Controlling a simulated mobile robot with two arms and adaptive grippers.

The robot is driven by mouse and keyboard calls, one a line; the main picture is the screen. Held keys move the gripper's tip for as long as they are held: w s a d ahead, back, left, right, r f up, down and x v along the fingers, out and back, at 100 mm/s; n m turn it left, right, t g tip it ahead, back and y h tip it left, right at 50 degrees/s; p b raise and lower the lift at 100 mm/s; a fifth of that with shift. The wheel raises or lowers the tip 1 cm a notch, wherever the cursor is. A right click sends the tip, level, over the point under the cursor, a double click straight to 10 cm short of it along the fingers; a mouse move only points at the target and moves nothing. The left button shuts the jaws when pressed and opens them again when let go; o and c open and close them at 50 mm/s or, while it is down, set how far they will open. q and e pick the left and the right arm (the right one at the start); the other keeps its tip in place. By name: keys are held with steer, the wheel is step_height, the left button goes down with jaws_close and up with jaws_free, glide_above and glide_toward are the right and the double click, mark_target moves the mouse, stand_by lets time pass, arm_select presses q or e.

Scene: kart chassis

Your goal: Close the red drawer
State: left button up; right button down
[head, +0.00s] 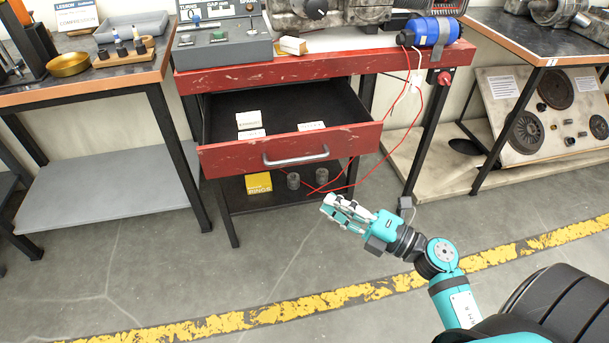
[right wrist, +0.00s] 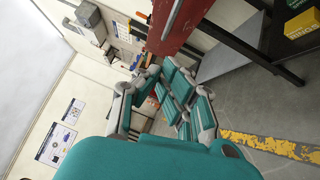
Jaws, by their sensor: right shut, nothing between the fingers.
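The red drawer (head: 233,158) stands pulled out from under the red bench (head: 225,78) in the head view. Its front has a grey bar handle (head: 296,157), and small white labelled cards lie inside it. My right gripper (head: 328,206) is shut and empty, in front of the drawer and lower right of the handle in the picture, apart from it. In the right wrist view my right gripper's fingers (right wrist: 168,85) show large, with a red surface (right wrist: 172,22) beyond them. My left gripper is in neither view.
A yellow box (head: 259,183) and two grey cylinders stand on the shelf below the drawer. Red wires hang at the bench's right side near a blue cylinder (head: 432,32). Tables flank the bench at left and right. The floor in front is clear, with a yellow stripe (head: 330,300).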

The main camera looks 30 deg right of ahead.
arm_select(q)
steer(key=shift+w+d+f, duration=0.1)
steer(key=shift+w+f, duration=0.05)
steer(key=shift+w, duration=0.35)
arm_select(e)
steer(key=shift+w+a+r, duration=0.25)
steer(key=shift+w+a, duration=0.15)
steer(key=shift+w, duration=1.15)
steer(key=shift+w+a+r, duration=0.25)
steer(key=shift+w+a, duration=0.2)
steer(key=shift+w, duration=1.1)
steer(key=shift+w+a+r, duration=0.25)
steer(key=shift+w+a, duration=0.15)
steer(key=shift+w, duration=1.15)
